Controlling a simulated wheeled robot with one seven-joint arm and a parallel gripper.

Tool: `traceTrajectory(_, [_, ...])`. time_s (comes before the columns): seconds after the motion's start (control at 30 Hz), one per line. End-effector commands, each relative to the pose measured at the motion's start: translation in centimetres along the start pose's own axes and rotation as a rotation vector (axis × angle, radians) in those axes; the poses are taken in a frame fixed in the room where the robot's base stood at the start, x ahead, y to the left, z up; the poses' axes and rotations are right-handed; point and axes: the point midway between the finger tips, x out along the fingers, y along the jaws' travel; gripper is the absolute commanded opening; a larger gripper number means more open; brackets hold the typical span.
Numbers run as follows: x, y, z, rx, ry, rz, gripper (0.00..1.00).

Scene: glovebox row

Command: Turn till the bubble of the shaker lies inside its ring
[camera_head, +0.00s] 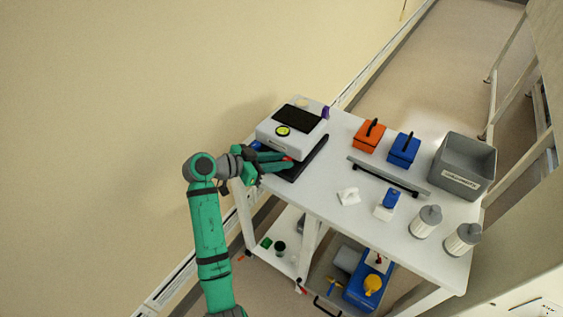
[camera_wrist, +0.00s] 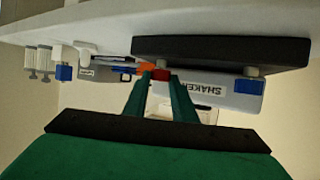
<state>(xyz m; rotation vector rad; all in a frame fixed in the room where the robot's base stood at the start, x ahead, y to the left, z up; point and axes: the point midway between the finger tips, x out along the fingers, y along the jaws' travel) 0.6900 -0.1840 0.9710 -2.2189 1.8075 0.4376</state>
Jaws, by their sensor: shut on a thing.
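The shaker (camera_head: 290,139) is a pale box with a black top plate (camera_head: 297,120), and it stands on a dark slab (camera_head: 307,158) at the left end of the bench. In the wrist view the shaker (camera_wrist: 235,85) shows upside down with its name on its front. The round yellow-green bubble level (camera_head: 283,131) sits on its top near the front; where the bubble lies in its ring is too small to tell. My gripper (camera_head: 288,160) is shut on a red knob (camera_wrist: 160,75) low at the shaker's front. The fingers hide part of the knob.
A blue knob (camera_head: 256,146) shows at the shaker's left corner, a purple one (camera_head: 325,112) at its back right. Orange (camera_head: 368,137) and blue (camera_head: 403,150) handled boxes, a grey bin (camera_head: 464,165) and two pale jars (camera_head: 427,221) stand rightward.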

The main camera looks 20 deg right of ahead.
Motion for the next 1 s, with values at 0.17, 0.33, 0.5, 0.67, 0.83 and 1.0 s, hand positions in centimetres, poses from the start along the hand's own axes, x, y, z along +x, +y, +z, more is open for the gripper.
traceTrajectory(0.17, [0.1,-0.6,-0.1,0.062,-0.001,0.156,0.02])
traceTrajectory(0.33, [0.2,-1.0,-0.2,0.121,-0.002,0.298,0.02])
traceTrajectory(0.5, [0.4,-1.2,-0.2,0.171,-0.003,0.421,0.02])
traceTrajectory(0.67, [0.6,-1.4,-0.2,0.211,-0.005,0.517,0.02])
traceTrajectory(0.83, [0.7,-1.6,-0.2,0.244,-0.005,0.599,0.02])
traceTrajectory(1.0, [0.8,-1.8,-0.2,0.27,-0.007,0.663,0.02])
